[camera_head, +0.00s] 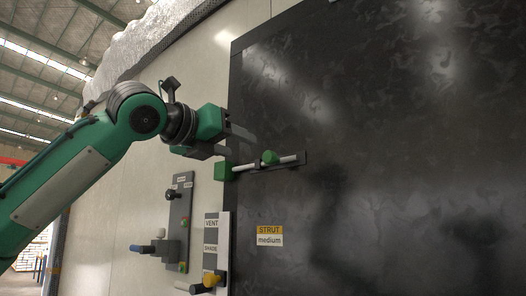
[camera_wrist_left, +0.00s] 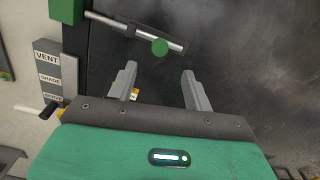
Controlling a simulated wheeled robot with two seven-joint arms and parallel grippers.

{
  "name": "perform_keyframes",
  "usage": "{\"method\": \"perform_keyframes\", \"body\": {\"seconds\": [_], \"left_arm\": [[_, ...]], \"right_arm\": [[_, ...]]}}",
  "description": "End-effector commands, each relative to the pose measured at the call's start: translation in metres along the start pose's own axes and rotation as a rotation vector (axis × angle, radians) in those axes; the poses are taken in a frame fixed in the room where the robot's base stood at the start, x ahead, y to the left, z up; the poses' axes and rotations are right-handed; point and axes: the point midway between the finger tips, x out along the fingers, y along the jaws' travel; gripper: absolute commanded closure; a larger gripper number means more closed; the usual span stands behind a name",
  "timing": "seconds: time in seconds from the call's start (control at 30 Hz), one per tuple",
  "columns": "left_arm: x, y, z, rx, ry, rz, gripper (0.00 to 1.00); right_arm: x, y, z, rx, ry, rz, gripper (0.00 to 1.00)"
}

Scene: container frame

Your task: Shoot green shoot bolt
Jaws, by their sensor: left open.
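The shoot bolt is a pale metal rod (camera_head: 290,160) on a dark mount on the black panel, with a round green knob (camera_head: 270,157) standing out from it. The knob (camera_wrist_left: 160,46) and rod (camera_wrist_left: 125,27) also show in the left wrist view. A green block (camera_head: 223,171) sits at the rod's left end, on the panel's edge; I cannot tell whether the rod enters it. My left gripper (camera_head: 238,144) is open and empty, just above and left of the knob. In the wrist view its fingers (camera_wrist_left: 158,70) are apart, with nothing between them. My right gripper is not in view.
Left of the black panel (camera_head: 400,150), a grey plate (camera_head: 178,222) carries knobs and a blue-tipped handle. A STRUT medium label (camera_head: 270,236) is below the bolt. The panel's right side is clear.

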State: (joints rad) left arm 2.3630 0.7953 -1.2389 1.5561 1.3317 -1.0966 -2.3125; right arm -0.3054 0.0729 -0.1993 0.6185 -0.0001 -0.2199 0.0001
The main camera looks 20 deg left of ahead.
Motion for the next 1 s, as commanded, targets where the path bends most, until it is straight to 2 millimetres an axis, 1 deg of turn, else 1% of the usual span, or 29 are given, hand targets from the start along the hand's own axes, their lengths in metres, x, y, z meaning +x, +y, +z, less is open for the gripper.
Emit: {"method": "perform_keyframes", "body": {"seconds": [0.03,0.2,0.3,0.43,0.6,0.87,0.9,0.97,1.0], "left_arm": [[0.012,0.000,0.003,0.000,0.002,0.002,0.49],[0.049,0.000,0.003,-0.001,0.003,0.002,0.49],[0.067,0.000,0.002,-0.001,0.002,0.001,0.49],[0.083,0.000,0.002,-0.002,0.000,0.001,0.49],[0.093,0.000,0.001,-0.001,-0.001,0.000,0.49],[0.095,0.001,0.000,-0.001,-0.001,0.001,0.49],[0.095,0.001,0.000,-0.001,-0.001,0.000,0.53],[0.095,0.001,0.000,-0.002,-0.001,0.001,0.64],[0.095,0.001,0.000,-0.002,-0.001,0.001,0.72]], "right_arm": [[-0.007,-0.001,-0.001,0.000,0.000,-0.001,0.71],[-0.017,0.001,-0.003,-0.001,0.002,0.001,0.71],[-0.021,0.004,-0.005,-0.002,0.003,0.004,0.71],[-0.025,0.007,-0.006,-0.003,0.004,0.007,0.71],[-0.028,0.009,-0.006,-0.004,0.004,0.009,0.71],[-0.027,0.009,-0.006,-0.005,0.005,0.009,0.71],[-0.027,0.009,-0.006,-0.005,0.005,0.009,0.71],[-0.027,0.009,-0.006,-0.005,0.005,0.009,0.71],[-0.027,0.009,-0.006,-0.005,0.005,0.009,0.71]]}}
